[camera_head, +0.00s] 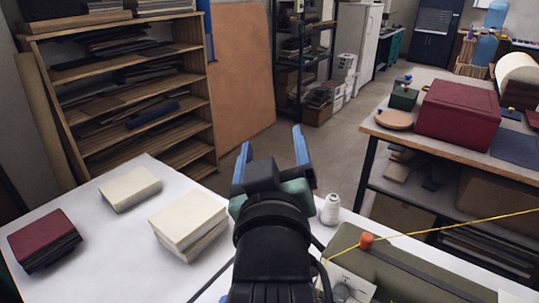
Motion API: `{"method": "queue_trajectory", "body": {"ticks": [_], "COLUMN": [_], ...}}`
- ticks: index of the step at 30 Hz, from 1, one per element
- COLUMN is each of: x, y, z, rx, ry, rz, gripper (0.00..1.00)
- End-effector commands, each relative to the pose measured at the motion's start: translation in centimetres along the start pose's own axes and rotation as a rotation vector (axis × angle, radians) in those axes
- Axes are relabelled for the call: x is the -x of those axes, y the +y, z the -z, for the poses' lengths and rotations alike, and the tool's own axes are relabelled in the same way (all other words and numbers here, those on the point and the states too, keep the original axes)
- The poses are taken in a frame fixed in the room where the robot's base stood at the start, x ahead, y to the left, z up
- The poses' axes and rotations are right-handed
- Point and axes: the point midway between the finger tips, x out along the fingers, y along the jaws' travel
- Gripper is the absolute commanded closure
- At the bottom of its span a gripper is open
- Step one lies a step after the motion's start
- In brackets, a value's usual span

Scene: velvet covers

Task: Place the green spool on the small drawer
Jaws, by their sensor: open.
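My gripper (271,143) is open, its two blue fingers apart and pointing away over the far edge of the white table, with nothing visible between them. I cannot make out a green spool for certain. A white spool (330,209) stands upright on the white table, to the right of my gripper. A small dark green box (403,97) with a small blue item on top stands on the wooden table at the right; I cannot tell whether it is the small drawer. My arm hides part of the white table.
Cream stacks (188,222) and a dark red stack (44,240) lie on the white table (120,262). An olive case (420,275) with an orange knob (366,240) is at the lower right, a yellow thread crossing it. A large red box (457,113) stands on the wooden table.

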Motion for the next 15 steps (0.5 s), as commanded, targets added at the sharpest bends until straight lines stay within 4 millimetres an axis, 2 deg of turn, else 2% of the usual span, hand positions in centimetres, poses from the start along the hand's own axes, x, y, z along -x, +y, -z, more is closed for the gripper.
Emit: {"method": "queue_trajectory", "body": {"ticks": [1, 3, 6, 10, 12, 15], "x": [1.1, 3.2, 6.8, 10.6, 11.7, 12.3], "y": [1.7, 3.8, 6.1, 7.7, 8.1, 8.3], "z": [4.8, 10.5, 16.5, 20.8, 21.9, 22.4], "rx": [-0.059, -0.144, -0.242, -0.320, -0.341, -0.352], "ry": [0.142, 0.324, 0.542, 0.727, 0.776, 0.801], "rz": [-0.046, -0.092, -0.127, -0.140, -0.140, -0.139], "gripper": [0.20, 0.20, 0.20, 0.20, 0.20, 0.20]}}
